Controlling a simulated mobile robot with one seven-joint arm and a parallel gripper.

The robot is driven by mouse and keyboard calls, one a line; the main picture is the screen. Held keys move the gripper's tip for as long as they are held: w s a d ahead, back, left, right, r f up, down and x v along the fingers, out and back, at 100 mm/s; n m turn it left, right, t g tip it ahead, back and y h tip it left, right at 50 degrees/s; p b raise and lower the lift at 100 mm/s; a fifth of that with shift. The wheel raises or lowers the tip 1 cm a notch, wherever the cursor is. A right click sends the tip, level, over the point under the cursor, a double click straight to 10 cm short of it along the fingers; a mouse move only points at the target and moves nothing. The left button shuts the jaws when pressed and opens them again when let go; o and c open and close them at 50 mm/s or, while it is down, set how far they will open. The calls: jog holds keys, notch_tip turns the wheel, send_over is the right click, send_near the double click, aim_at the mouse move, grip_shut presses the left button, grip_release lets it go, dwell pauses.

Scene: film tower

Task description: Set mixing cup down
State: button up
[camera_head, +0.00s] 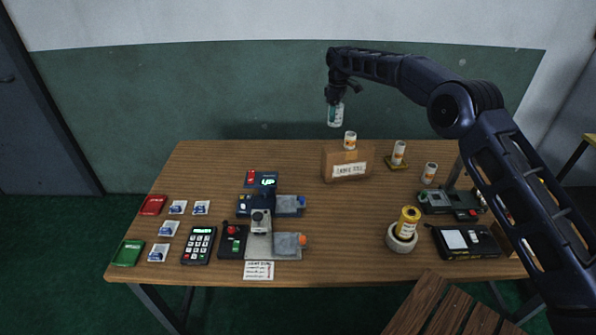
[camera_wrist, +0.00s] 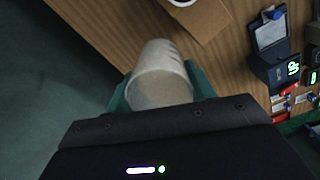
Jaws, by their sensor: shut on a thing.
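The mixing cup (camera_head: 335,121) is a pale, translucent cup held in the air above the far edge of the table, near the green wall. My gripper (camera_head: 337,104) is shut on it, with teal fingers on either side. In the wrist view the cup (camera_wrist: 160,78) sits between the fingers and its far end shows against the table's edge. The cup's contents cannot be made out. Below and slightly right of it stands a labelled cardboard box (camera_head: 348,170) with a white and orange container (camera_head: 350,140) on top.
The wooden table (camera_head: 230,165) has bare room at its back left and middle. White and orange containers (camera_head: 398,153) stand at the right, one on a yellow pad. A yellow canister (camera_head: 408,222) sits in a grey ring. Devices, a keypad (camera_head: 198,245) and packets fill the front left.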

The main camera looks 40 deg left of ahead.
jog(key=s+a+n, duration=0.2)
jog(key=s+a, duration=0.6)
jog(key=s, duration=0.5)
jog(key=f, duration=2)
jog(key=shift+w+f, duration=0.2)
jog(key=shift+f, duration=0.2)
jog(key=shift+f, duration=0.15)
jog(key=o, duration=1)
notch_tip(320, 180, up, 12)
jog(key=shift+r, duration=0.2)
